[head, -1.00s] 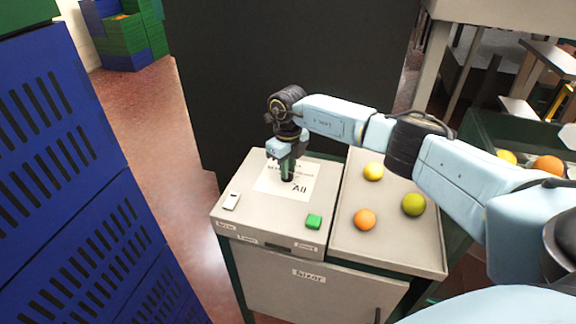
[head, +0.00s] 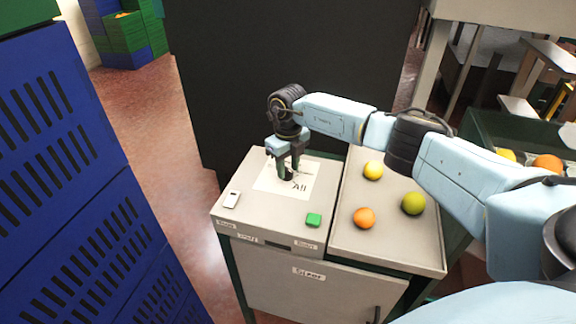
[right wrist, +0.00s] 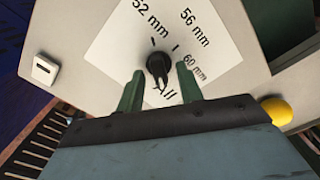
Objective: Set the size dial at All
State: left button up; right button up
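The size dial is a small black knob (right wrist: 157,65) on a white label (right wrist: 120,58) marked 52 mm, 56 mm, 60 mm and All. In the right wrist view its narrow end points down toward the word All. My right gripper (right wrist: 158,88) is open, with one green finger on each side of the knob and gaps between them. In the head view the right gripper (head: 288,170) is over the label, partly hiding the dial (head: 288,176). My left gripper is not in view.
The grey sorter top (head: 255,225) carries a white switch (head: 231,200) and a green button (head: 313,220). To the right, a tray (head: 385,245) holds a yellow fruit (head: 373,170), an orange (head: 364,217) and a green fruit (head: 413,204). Blue crates (head: 70,180) stand left.

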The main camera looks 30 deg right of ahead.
aim_at(288, 170)
notch_tip(288, 170, up, 13)
jog(key=b, duration=0.1)
jog(key=shift+r, duration=0.2)
dwell(0.4)
dwell(0.4)
